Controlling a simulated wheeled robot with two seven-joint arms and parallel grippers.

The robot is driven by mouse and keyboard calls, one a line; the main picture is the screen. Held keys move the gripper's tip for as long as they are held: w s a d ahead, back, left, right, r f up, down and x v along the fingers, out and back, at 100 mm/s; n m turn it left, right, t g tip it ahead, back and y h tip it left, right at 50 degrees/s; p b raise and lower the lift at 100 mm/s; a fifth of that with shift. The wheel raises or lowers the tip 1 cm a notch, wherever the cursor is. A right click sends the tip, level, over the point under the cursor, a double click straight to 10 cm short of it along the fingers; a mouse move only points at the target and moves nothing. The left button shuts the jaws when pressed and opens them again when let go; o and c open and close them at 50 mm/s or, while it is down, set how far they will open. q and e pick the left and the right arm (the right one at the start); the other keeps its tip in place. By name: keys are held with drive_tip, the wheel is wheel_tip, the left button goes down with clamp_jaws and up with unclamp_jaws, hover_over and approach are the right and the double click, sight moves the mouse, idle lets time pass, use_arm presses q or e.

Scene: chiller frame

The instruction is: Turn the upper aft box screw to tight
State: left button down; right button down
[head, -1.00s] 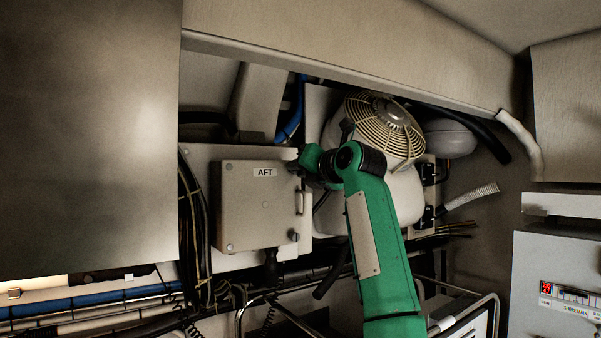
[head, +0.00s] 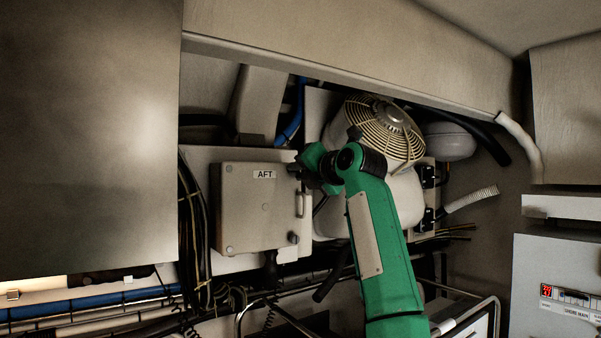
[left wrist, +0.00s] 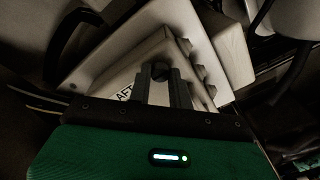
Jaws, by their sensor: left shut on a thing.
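The beige aft box (head: 240,205), marked AFT, is mounted on a pale back plate. Its upper screw, at the top right corner, is hidden behind my gripper in the head view. My left gripper (head: 295,170) reaches that corner from the right. In the left wrist view the dark screw head (left wrist: 160,69) sits between the two fingers of my left gripper (left wrist: 162,77), which are shut on it. The AFT label (left wrist: 125,93) shows beside the fingers there. A lower screw (head: 294,238) shows at the box's bottom right corner. My right gripper is out of view.
A handle (head: 301,204) is on the box's right side. A caged fan (head: 388,125) stands behind my arm. Dark cables (head: 192,225) run left of the box, and pipes (head: 110,300) run below. A large panel (head: 90,140) fills the left.

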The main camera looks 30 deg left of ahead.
use_arm(q)
drive_tip(key=c, duration=1.3)
unclamp_jaws()
drive_tip(key=shift+d, duration=0.1)
drive_tip(key=shift+s+d, duration=0.1)
drive_tip(key=shift+d, duration=0.1)
drive_tip(key=b+v, duration=0.5)
drive_tip(key=v, duration=0.8)
drive_tip(key=shift+d+b, duration=0.15)
drive_tip(key=shift+b, duration=0.2)
